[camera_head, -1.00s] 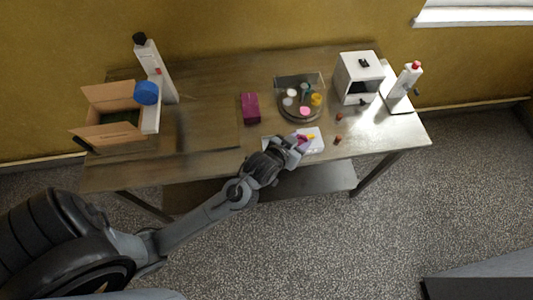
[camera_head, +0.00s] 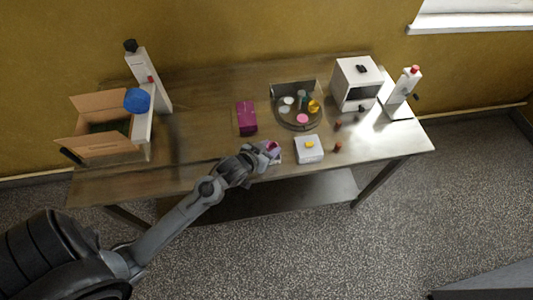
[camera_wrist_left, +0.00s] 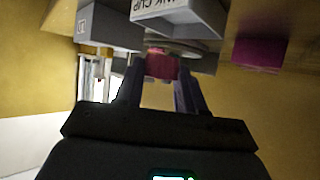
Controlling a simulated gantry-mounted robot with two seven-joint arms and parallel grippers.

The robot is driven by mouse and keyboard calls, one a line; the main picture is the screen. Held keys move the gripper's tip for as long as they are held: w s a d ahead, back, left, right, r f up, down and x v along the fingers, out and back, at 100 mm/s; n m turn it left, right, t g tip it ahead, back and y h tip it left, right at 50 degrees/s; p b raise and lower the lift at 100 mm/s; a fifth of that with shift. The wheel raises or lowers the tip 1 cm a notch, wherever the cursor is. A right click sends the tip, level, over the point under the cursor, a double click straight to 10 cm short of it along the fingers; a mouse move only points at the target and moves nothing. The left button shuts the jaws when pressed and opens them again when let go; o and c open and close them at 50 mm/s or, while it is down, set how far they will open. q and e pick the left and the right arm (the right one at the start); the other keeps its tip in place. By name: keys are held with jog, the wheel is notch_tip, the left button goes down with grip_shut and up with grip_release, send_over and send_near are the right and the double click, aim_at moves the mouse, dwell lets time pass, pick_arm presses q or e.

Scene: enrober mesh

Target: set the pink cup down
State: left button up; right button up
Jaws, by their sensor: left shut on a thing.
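My left gripper (camera_head: 268,150) is over the front edge of the table, left of a small white block. It is shut on a pink cup (camera_head: 271,146), of which only a small part shows. In the left wrist view the pink cup (camera_wrist_left: 161,65) sits between the two dark fingers (camera_wrist_left: 160,90). Close by in that view is a pale block (camera_wrist_left: 180,14) with upside-down lettering that ends in "CUP". I cannot tell whether the cup touches it. My right gripper is not in view.
A white block (camera_head: 309,155) with a yellow thing on top stands to the right. Behind is a round tray (camera_head: 287,121) with several coloured pieces. A magenta box (camera_head: 246,118) stands left of it. A cardboard box (camera_head: 99,147) is at far left. Bare tabletop (camera_head: 195,140) lies between the boxes.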

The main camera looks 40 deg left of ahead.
pick_arm(q)
jog(key=shift+a+f, duration=0.45)
jog(key=shift+a, duration=0.1)
jog(key=shift+s+f, duration=0.1)
jog(key=shift+f, duration=1.8)
jog(key=shift+f, duration=0.1)
